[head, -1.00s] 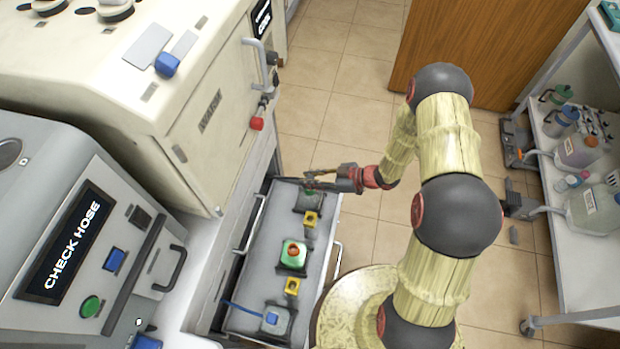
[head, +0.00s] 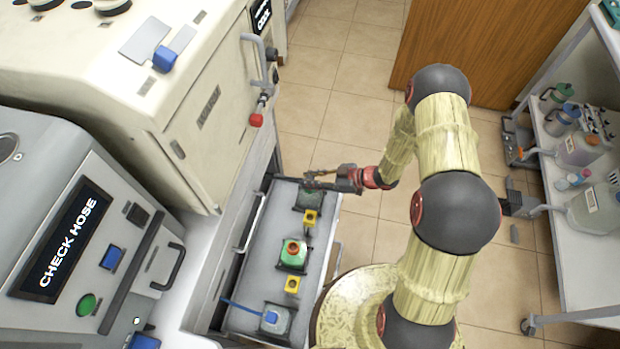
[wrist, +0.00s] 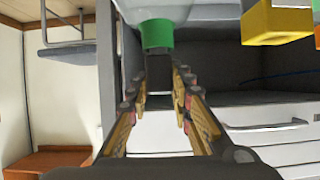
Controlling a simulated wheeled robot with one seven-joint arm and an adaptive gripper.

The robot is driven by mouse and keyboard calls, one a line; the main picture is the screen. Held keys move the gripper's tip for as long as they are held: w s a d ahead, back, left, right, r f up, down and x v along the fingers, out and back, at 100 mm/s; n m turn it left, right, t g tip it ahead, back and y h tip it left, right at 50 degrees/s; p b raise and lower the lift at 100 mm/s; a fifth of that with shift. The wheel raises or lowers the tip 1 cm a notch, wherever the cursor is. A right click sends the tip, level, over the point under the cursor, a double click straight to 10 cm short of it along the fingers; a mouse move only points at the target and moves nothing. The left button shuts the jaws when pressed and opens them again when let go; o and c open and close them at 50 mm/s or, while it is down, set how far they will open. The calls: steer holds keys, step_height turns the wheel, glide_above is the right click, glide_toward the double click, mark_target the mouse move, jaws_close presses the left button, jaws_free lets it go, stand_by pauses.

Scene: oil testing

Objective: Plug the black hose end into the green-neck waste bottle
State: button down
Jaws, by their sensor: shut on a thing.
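My gripper (head: 325,180) is over the far end of the pulled-out drawer, above the far bottle (head: 309,199). In the wrist view, my gripper (wrist: 162,88) is shut on a small dark piece, the black hose end (wrist: 160,68), between its fingertips. The green neck (wrist: 157,34) of the waste bottle is right beyond the fingertips, in line with the hose end. Whether the hose end touches or enters the neck cannot be told. The fingers cover part of the far bottle in the head view.
The pale cabinet (head: 190,120) stands close on the left. A screen (head: 66,240) reads CHECK HOSE. Tiled floor is clear behind the drawer.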

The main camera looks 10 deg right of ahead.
steer(key=shift+f, duration=0.15)
steer(key=c, duration=1.6)
jaws_free()
steer(key=shift+o, duration=0.5)
steer(key=v, duration=1.2)
steer(key=shift+f, duration=0.1)
